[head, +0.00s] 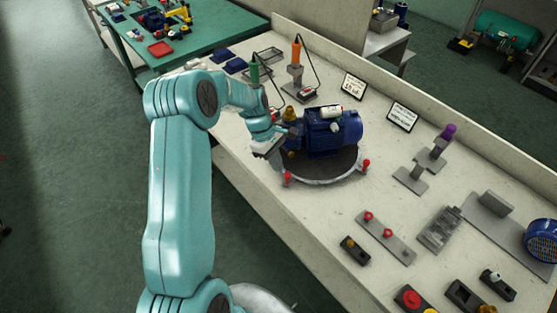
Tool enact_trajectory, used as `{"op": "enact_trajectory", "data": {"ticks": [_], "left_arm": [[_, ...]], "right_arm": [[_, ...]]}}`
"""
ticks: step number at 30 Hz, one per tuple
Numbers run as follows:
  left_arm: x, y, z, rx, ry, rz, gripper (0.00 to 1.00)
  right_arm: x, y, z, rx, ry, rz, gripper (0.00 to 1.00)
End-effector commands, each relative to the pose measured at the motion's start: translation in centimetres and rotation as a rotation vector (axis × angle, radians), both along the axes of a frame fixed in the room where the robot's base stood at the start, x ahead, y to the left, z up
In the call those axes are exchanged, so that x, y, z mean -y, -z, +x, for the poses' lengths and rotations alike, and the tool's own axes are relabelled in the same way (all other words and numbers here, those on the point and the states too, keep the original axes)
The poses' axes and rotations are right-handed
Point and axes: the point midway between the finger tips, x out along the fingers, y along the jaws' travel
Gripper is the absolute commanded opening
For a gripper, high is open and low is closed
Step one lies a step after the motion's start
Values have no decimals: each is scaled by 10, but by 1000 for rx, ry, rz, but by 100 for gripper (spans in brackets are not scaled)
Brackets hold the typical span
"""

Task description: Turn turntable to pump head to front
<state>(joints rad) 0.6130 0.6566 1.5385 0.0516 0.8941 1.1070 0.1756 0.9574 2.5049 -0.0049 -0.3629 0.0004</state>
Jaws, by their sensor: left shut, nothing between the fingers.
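The blue pump (334,133) lies on the dark round turntable (325,172), which is set on the bench. Red knobs (366,165) stand at the turntable's rim, one at the right and one at the front left. A brass-coloured fitting shows at the pump's left end. My left gripper (268,150) is at the left edge of the turntable, close beside the pump's left end. It is shut and holds nothing. I cannot tell whether it touches the pump or the rim. My right gripper is not in view.
Behind the turntable stand a green-handled tool (254,72), an orange-handled tool (296,62) and two signs (402,117). The bench front left of the plate is clear.

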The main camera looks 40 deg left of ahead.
Motion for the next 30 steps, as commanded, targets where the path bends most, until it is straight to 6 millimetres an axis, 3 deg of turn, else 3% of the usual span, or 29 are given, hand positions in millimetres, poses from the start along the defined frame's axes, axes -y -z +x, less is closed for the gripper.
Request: {"op": "enact_trajectory", "data": {"ticks": [30], "left_arm": [[18,1,3,0,-60,0,0]], "right_arm": [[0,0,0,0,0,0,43]]}}
